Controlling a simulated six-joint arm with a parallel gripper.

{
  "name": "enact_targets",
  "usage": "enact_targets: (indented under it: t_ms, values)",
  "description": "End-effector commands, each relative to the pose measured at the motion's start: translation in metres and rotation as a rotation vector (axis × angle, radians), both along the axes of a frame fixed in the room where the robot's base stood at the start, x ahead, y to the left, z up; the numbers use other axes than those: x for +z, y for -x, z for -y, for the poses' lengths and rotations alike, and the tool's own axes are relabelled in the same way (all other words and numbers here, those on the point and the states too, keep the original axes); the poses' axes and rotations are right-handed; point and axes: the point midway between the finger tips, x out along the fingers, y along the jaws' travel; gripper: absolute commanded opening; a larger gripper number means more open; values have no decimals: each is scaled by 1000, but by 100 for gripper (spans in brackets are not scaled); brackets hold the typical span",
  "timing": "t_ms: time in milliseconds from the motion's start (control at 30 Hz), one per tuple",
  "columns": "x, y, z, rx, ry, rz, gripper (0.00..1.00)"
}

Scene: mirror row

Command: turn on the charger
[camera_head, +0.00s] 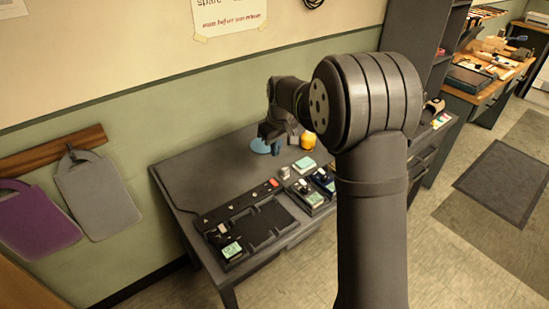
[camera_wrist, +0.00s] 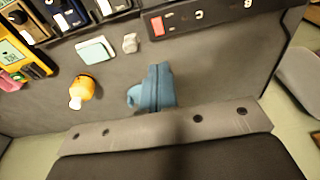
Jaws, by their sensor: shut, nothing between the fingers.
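The charger is a long black unit on the grey table, its rear strip (camera_head: 236,202) carrying small white marks and a red switch (camera_head: 273,183) at the right end. In the wrist view, part of the strip (camera_wrist: 222,14) crosses the top, with the red switch (camera_wrist: 157,24) at its left end. I cannot tell the switch's setting. My gripper (camera_head: 276,149) is above the table's back part, behind the charger and apart from the switch. In the wrist view its blue fingers (camera_wrist: 159,68) are shut together and empty, pointing toward the strip.
A yellow-orange rounded thing (camera_head: 307,140), a pale green block (camera_head: 304,164) and a small grey piece (camera_head: 285,172) stand near the switch. A light blue round thing (camera_head: 260,146) lies behind. Several devices (camera_head: 307,194) sit right of the charger. The table's left back is clear.

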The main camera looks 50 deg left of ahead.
Motion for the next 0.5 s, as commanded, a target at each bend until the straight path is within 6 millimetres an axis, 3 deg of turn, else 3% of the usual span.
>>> enact_targets:
  t_ms: [500]
  values:
    - [-103, 1, -14, 1, 3, -2, 0]
